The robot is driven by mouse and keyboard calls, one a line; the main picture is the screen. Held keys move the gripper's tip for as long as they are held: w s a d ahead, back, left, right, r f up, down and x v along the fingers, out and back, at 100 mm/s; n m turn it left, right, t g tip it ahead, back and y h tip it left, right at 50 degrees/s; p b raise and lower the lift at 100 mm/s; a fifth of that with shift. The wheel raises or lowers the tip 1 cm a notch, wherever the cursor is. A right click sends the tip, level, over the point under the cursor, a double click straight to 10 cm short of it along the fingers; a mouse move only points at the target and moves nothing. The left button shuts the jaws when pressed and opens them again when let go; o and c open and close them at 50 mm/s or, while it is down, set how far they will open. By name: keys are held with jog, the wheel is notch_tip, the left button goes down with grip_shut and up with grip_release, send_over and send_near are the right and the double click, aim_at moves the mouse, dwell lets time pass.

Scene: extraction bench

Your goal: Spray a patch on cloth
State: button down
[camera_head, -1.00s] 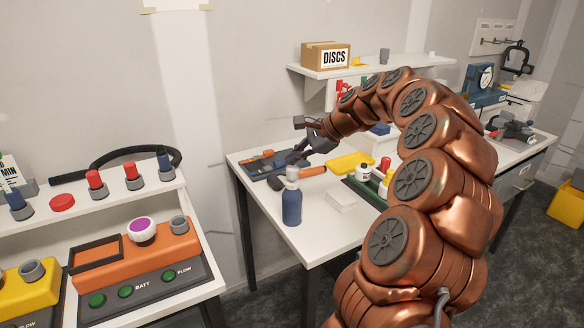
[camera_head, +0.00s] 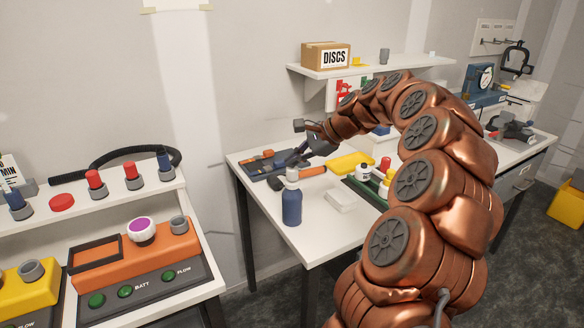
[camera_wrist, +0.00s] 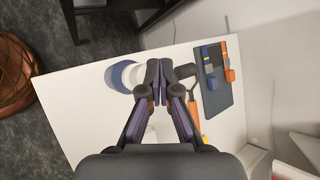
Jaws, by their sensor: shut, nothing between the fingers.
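A blue spray bottle (camera_head: 292,205) with a grey-white top stands upright near the front of the white bench. In the wrist view the bottle (camera_wrist: 118,76) shows from above, partly hidden behind my fingers. A folded white cloth (camera_head: 341,200) lies on the bench to the right of the bottle; in the wrist view it is mostly hidden by my gripper. My gripper (camera_wrist: 157,70) is shut and empty. In the head view my gripper (camera_head: 300,152) is above the bench, behind the bottle's top, and no contact is clear.
A dark tray (camera_head: 262,171) with orange and blue tools lies at the back left of the bench. An orange-handled tool (camera_head: 313,171) lies beside it. A yellow tray (camera_head: 350,163) and several small bottles stand to the right. Bare bench surrounds the bottle's front.

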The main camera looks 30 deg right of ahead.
aim_at(294, 169)
jog(key=shift+f, duration=0.15)
dwell(0.3)
jog(key=shift+r+p, duration=0.65)
jog(key=shift+r, duration=0.4)
jog(key=shift+r, duration=0.1)
jog(key=shift+r+p, duration=2.05)
jog(key=shift+r, duration=0.85)
